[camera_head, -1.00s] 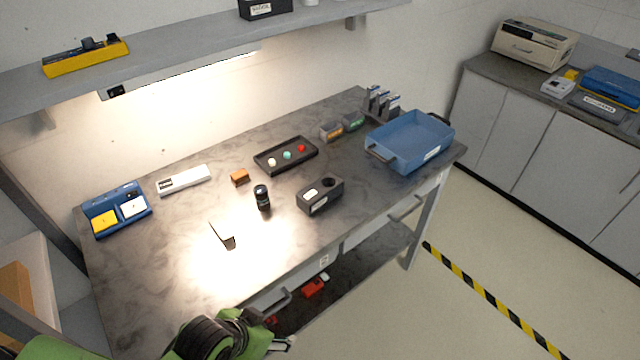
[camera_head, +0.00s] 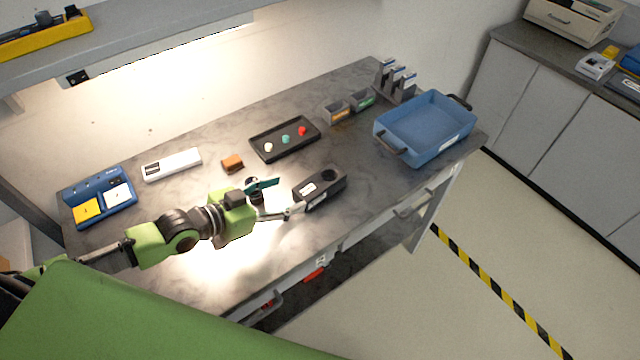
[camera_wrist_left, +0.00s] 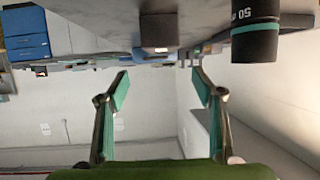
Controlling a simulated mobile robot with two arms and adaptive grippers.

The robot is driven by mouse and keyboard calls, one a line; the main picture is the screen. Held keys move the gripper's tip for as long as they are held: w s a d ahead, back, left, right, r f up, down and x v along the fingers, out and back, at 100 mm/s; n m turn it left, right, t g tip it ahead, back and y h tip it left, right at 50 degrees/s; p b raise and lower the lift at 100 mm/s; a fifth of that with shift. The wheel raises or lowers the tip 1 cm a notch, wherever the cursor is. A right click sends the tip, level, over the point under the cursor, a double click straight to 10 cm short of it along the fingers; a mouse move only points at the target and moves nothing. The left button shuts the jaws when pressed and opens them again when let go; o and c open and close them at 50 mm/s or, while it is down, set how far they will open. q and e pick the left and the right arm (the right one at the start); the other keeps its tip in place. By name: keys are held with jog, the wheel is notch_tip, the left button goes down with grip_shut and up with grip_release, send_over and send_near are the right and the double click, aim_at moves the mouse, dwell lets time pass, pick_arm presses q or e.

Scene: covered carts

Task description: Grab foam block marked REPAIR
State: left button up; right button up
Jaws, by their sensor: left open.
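A dark grey block (camera_head: 320,188) with a white label and a round hole in its top lies near the table's front edge. I cannot read the label, so I cannot confirm which thing is marked REPAIR. My left gripper (camera_head: 277,198) is open and empty, just left of the block, with its fingers pointing toward it. In the left wrist view, which looks upside down, the block (camera_wrist_left: 160,28) shows between and above the spread fingers (camera_wrist_left: 161,88). A black lens-like cylinder (camera_wrist_left: 254,30) stands close to one side; the gripper partly hides it in the head view. My right gripper is not in view.
A black tray (camera_head: 258,149) with coloured knobs lies behind the gripper. A blue bin (camera_head: 432,150) stands at the table's right end. An orange-brown block (camera_head: 232,163), a white device (camera_head: 172,164) and a blue holder (camera_head: 79,190) lie to the left.

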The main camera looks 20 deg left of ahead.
aim_at(316, 184)
pick_arm(q)
jog(key=b+x, duration=0.2)
jog(key=x, duration=0.1)
jog(key=b+x, duration=0.1)
jog(key=x, duration=0.1)
jog(key=shift+s+d+f, duration=0.1)
jog(key=shift+f, duration=0.15)
jog(key=shift+b+x, duration=0.45)
jog(key=shift+x, duration=0.6)
jog(key=b+x, duration=0.4)
jog(key=x, duration=0.1)
jog(key=shift+f, duration=0.2)
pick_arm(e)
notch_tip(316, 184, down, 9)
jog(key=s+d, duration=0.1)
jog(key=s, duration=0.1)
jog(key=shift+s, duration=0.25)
pick_arm(q)
jog(key=shift+a, duration=0.2)
jog(key=c, duration=1.2)
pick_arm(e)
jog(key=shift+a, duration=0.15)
